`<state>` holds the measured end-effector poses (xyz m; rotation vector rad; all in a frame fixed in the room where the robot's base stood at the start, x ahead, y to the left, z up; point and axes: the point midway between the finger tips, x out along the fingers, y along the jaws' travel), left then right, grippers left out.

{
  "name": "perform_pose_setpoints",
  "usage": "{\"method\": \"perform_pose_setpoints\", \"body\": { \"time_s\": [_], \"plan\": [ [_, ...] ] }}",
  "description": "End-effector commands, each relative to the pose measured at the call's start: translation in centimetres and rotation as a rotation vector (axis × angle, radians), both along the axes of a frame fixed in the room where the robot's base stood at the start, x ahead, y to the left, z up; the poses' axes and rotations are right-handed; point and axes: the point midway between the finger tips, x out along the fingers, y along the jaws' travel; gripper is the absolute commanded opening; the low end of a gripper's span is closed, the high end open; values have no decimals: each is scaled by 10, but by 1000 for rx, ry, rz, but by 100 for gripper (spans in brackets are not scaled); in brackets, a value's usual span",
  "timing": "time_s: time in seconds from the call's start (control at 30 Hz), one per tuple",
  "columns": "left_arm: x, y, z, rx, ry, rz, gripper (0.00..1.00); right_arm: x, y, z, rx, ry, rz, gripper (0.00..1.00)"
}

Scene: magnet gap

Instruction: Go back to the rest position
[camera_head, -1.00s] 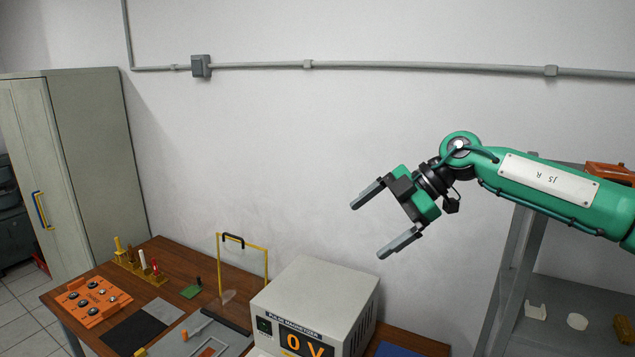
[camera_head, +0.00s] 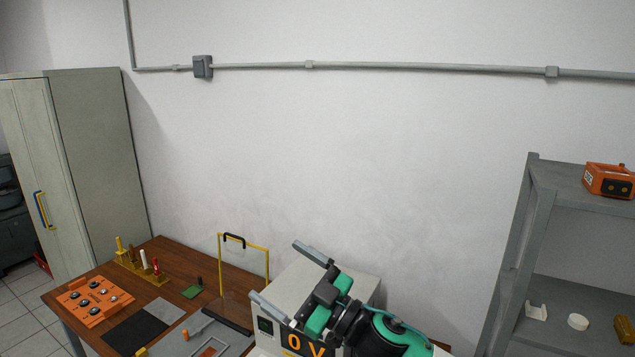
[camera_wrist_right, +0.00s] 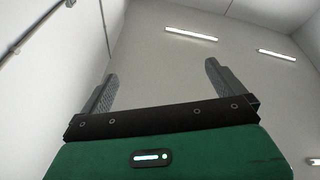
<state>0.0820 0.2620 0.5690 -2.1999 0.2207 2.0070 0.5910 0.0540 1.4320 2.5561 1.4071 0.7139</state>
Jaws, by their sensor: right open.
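My right gripper (camera_head: 285,272) is open and empty in the head view. It is in front of the grey pulse box (camera_head: 362,287) and hides much of its top and front. In the right wrist view my right gripper (camera_wrist_right: 160,90) shows two grey fingers wide apart, with only wall and ceiling beyond them. My left gripper is in neither view.
The wooden table (camera_head: 232,282) bears an orange panel (camera_head: 93,301), a yellow frame (camera_head: 268,262), a rack of tools (camera_head: 140,266) and dark mats. A grey shelf (camera_head: 570,187) with an orange box (camera_head: 608,181) stands at right. A cabinet (camera_head: 95,165) stands at left.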

Motion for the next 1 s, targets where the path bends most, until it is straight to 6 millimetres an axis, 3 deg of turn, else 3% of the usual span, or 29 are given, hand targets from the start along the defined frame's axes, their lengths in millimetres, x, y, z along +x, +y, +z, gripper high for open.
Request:
{"method": "perform_pose_setpoints", "body": {
  "time_s": [0.27, 0.57, 0.77, 1.0],
  "plan": [
    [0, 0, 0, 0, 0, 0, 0, 1, -47, -54, 83, 234, -315, 100],
    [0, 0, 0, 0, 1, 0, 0, -23, -118, -147, 10, 561, -628, 100],
    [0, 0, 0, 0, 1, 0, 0, -67, -169, -219, -117, 812, -786, 100],
    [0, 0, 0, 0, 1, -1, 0, -155, -225, -297, -331, 1132, -899, 100]
  ]
}}
